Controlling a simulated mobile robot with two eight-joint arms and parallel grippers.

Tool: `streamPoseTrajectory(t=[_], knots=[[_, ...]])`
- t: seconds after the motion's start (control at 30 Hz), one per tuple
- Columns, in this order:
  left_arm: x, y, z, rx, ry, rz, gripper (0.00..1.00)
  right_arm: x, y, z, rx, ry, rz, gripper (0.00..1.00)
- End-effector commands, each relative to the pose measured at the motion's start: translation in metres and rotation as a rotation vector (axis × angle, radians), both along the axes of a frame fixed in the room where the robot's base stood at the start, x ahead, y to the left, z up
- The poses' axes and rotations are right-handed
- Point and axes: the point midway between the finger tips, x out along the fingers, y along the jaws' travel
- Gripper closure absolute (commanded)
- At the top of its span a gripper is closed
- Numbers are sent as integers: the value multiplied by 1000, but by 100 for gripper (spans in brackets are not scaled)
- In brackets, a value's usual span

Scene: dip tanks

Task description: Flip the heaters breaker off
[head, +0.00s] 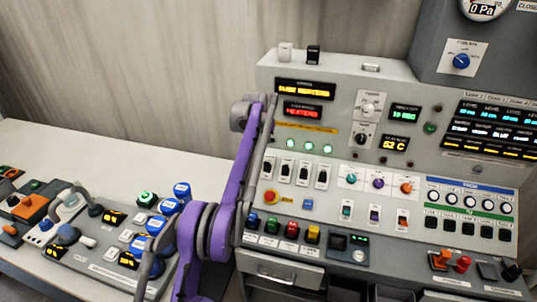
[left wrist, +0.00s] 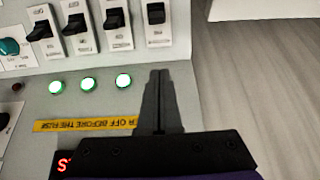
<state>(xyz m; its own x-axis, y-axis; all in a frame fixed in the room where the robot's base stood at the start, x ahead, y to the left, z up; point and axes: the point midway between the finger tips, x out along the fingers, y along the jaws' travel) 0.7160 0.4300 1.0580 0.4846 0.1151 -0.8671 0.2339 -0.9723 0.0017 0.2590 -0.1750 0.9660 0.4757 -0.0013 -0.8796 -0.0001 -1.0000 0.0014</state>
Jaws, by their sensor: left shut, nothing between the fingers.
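A row of breaker switches with black levers sits on the grey panel. In the head view three of them show clearly, one of them here: breaker (head: 303,173); the far left one is partly covered by my left arm. In the left wrist view, turned over, the end breaker (left wrist: 157,12) stands apart from the other breakers (left wrist: 77,20). Their labels are too small to tell which is the heaters one. My left gripper (left wrist: 160,74) is shut and empty, its tips in line with the end breaker, with a gap in the picture. My right gripper is not in view.
Three lit green lamps (head: 308,146) and a yellow warning strip (left wrist: 85,125) lie near the breakers. A red display (head: 303,110) is above them. Colored buttons (head: 291,229) and small knobs (head: 378,183) crowd the panel. A second console (head: 95,255) is at left.

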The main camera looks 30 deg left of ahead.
Motion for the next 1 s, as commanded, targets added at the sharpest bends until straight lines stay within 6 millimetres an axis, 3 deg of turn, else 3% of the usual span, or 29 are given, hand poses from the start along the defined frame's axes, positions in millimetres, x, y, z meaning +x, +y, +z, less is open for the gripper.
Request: streamPoseTrajectory(t=[0.47, 1.0], knots=[[4, 1, -7, 0, 0, 0, 100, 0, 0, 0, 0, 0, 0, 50], [47, 11, -80, 1, -1, -1, 100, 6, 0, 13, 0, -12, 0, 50]])
